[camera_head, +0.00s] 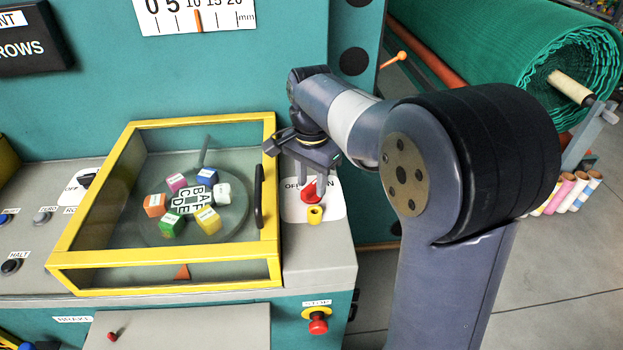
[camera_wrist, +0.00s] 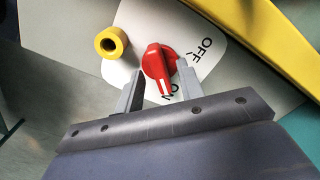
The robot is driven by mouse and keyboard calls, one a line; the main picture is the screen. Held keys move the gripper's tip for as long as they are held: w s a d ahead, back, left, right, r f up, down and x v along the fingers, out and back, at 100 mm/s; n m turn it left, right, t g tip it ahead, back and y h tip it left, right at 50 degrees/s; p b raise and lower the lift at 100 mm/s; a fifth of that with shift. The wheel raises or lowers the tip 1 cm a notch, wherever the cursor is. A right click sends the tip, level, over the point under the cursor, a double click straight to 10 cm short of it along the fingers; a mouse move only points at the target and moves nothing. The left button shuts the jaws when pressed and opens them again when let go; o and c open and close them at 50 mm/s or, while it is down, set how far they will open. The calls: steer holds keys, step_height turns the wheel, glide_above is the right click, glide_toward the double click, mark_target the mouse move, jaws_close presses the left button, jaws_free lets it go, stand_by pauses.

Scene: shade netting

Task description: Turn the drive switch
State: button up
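The drive switch is a red knob (camera_wrist: 157,62) on a white plate with OFF and ON labels. It also shows in the head view (camera_head: 309,192), partly under my gripper (camera_head: 304,172). In the wrist view the knob's narrow end carries a pale mark and points toward the ON label, away from OFF. My gripper (camera_wrist: 159,88) is open. Its two grey fingers stand apart, one on each side of the knob's narrow end. The right finger is very close to the knob; I cannot tell whether it touches. A small gap shows at the left finger.
A yellow ring-shaped post (camera_wrist: 111,42) stands on the plate beside the knob. A yellow-framed clear box (camera_head: 70,240) with several coloured cubes inside is close on the left, its dark handle (camera_head: 259,196) facing the switch. A red stop button (camera_head: 318,323) is on the front panel below.

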steer(key=shift+c, duration=0.3)
jaws_close()
steer(key=shift+n, duration=0.3)
steer(key=n+p, duration=0.2)
steer(key=n, duration=0.1)
steer(key=shift+r, duration=0.15)
steer(key=n+p, duration=0.2)
steer(key=n, duration=0.3)
steer(key=shift+n, duration=0.4)
steer(key=n+p, duration=0.1)
steer(key=n, duration=0.3)
steer(key=shift+p, duration=0.35)
steer(key=shift+n+p, duration=0.35)
steer(key=shift+n, duration=1.85)
